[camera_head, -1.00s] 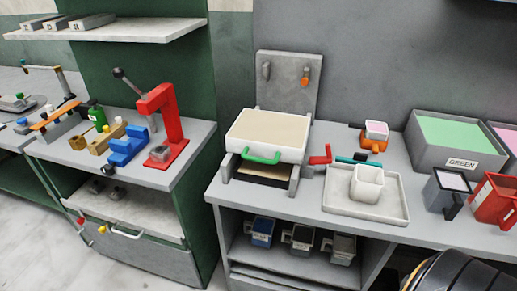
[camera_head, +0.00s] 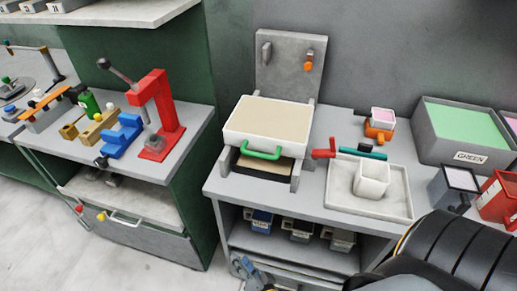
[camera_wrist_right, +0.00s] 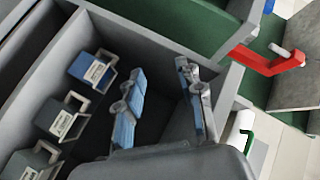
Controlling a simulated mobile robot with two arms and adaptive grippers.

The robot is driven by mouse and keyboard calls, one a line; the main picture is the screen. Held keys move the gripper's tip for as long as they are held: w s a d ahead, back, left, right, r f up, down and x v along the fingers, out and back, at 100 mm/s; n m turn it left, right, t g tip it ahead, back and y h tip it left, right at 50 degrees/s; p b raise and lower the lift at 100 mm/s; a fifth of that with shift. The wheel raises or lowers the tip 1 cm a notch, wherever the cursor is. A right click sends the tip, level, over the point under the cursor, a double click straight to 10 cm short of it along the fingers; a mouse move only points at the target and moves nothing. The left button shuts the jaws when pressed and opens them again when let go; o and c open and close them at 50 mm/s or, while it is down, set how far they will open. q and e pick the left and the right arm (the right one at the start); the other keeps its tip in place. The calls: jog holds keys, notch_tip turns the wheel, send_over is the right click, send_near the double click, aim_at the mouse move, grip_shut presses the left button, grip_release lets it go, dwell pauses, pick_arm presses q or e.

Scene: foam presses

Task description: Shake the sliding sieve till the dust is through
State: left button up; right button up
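The sliding sieve (camera_head: 268,124) is a white-rimmed box with a flat beige top, on a grey frame at the bench's left end. Its green handle (camera_head: 262,153) faces the front; the handle also shows at the lower right of the wrist view (camera_wrist_right: 248,141). A dark opening with a tan layer (camera_head: 263,167) is under the sieve. My right gripper (camera_head: 251,274) is low in front of the bench, below and apart from the handle. In the wrist view its two blue-padded fingers (camera_wrist_right: 163,108) are spread, with nothing between them. My left gripper is out of view.
Several labelled mugs (camera_head: 300,229) stand on the shelf under the bench. A white tray with a cup (camera_head: 405,203) is right of the sieve, with a red lever (camera_head: 324,153) between them. A red press (camera_head: 160,112) stands on the left bench, across a gap.

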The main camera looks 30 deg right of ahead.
jog(key=w+d+r+m+t+h+p, duration=0.1)
jog(key=d+r+m+t+h, duration=0.15)
jog(key=r, duration=0.55)
jog(key=w+d+r+m+t+h, duration=0.1)
jog(key=w+d+r+m+h, duration=0.1)
jog(key=r+m, duration=0.35)
jog(key=m+h, duration=0.4)
send_near(259, 155)
jog(key=p+x, duration=0.1)
jog(key=x, duration=0.2)
jog(key=p+x, duration=0.2)
jog(key=x, duration=0.1)
jog(key=p+x, duration=0.1)
jog(key=x, duration=0.3)
jog(key=shift+f+p, duration=0.3)
jog(key=shift+p, duration=0.05)
jog(key=shift+w+d, duration=0.1)
jog(key=shift+w, duration=0.25)
jog(key=shift+c, duration=0.2)
grip_shut()
